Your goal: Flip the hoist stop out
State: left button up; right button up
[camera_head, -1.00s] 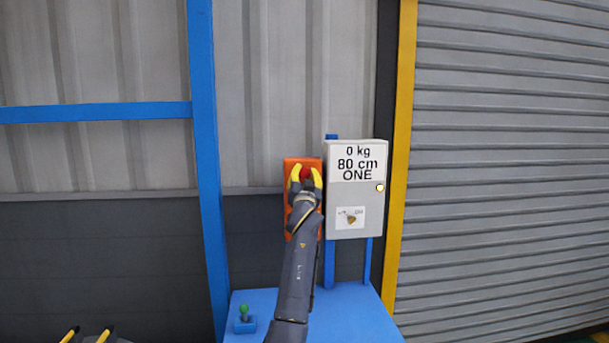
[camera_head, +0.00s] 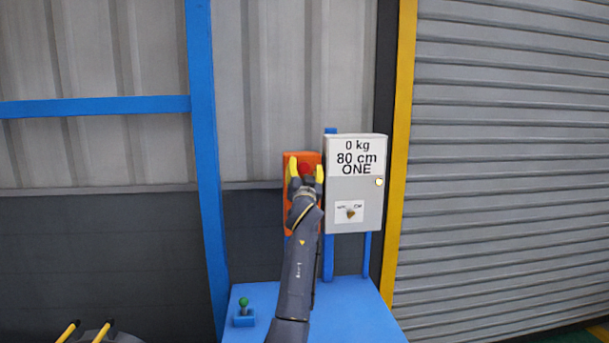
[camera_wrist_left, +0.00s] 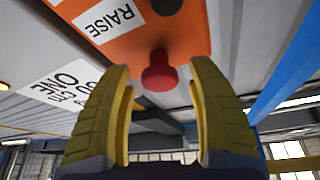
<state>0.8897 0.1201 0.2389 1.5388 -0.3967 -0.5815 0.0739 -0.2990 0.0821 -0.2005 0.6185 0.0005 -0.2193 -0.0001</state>
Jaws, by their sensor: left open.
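An orange control box (camera_head: 291,208) is mounted in front of the wall, left of a grey cabinet. A red round knob (camera_head: 305,169) stands out from its upper part and looks like the stop. My left gripper (camera_head: 306,173) is open at this knob, one yellow finger on each side of it in the head view. In the left wrist view the knob (camera_wrist_left: 158,72) shows between and just beyond the open fingers (camera_wrist_left: 163,80); I see no clear contact. A RAISE label (camera_wrist_left: 108,16) is on the orange face.
The grey cabinet (camera_head: 371,214) close on the right reads 0 kg, 80 cm, ONE, with a selector (camera_head: 350,211) below. A blue platform (camera_head: 350,312) lies underneath, with a green-topped lever (camera_head: 243,303) at its left. A blue post (camera_head: 206,160) stands left.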

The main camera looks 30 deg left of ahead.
pick_arm(q)
jog(key=v, duration=1.2)
